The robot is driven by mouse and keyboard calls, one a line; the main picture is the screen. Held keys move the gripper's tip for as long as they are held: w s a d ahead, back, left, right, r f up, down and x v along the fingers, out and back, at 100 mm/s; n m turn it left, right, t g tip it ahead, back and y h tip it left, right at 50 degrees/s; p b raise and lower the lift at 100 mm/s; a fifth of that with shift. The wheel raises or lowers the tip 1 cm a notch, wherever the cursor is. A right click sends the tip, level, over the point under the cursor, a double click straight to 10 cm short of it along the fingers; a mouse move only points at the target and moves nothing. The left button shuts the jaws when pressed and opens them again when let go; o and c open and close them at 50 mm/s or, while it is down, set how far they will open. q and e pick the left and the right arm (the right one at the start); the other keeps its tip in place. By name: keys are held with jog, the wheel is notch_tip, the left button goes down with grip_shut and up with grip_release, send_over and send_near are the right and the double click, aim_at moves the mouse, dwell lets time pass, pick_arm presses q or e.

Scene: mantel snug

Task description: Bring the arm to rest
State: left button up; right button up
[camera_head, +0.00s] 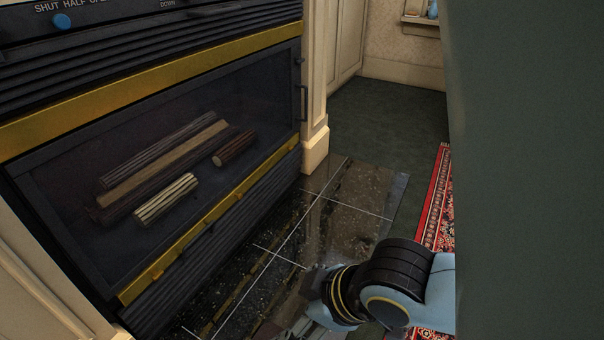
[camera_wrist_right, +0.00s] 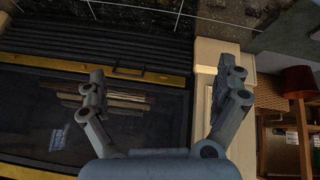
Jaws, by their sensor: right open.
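My right arm (camera_head: 385,285) comes in at the lower middle of the head view, low over the dark tiled hearth. Its gripper end is mostly cut off or hidden there. In the right wrist view my right gripper (camera_wrist_right: 165,95) has its two fingers wide apart with nothing between them. Beyond the fingers are the fireplace front and a cream pillar (camera_wrist_right: 207,65). My left gripper is not in either view.
A black fireplace with brass trim (camera_head: 215,215) and logs (camera_head: 165,165) behind its glass fills the left. The dark tiled hearth (camera_head: 345,215) lies before it. A red patterned rug (camera_head: 437,205) is right of the hearth. A large dark green surface (camera_head: 530,170) blocks the right side.

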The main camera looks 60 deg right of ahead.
jog(key=shift+m+t, duration=0.3)
jog(key=shift+m, duration=0.6)
jog(key=r, duration=0.4)
jog(key=shift+s+a+r, duration=0.15)
jog(key=shift+s, duration=0.15)
